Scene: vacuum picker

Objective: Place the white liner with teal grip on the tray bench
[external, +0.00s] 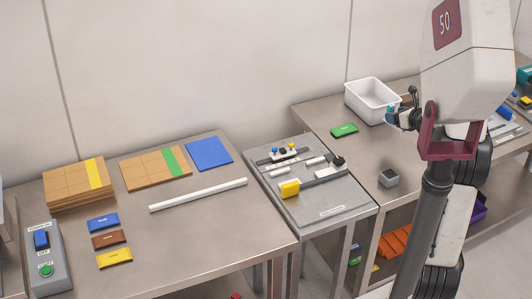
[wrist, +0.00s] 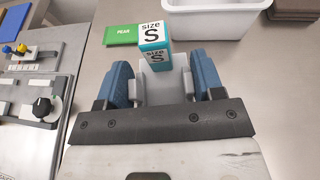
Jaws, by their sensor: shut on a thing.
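The white liner (external: 372,102) is an open rectangular tub on the right-hand metal bench (external: 370,150); it also shows at the top of the wrist view (wrist: 215,22). A teal and white block marked "size S" (wrist: 153,38), which looks like the teal grip, stands at the liner's near side. Whether it is joined to the liner is hard to tell. My gripper (external: 396,116) is at this block, beside the liner. In the wrist view its blue fingers (wrist: 163,80) are closed around the block's pale lower part. The liner appears level and low over the bench or resting on it.
A green block (external: 344,130) lies left of the liner, and a small grey cube (external: 388,178) sits nearer. A fixture plate with knobs (external: 330,200) stands left. The left bench holds cartons (external: 75,185), a blue sheet (external: 208,154) and a white bar (external: 198,195).

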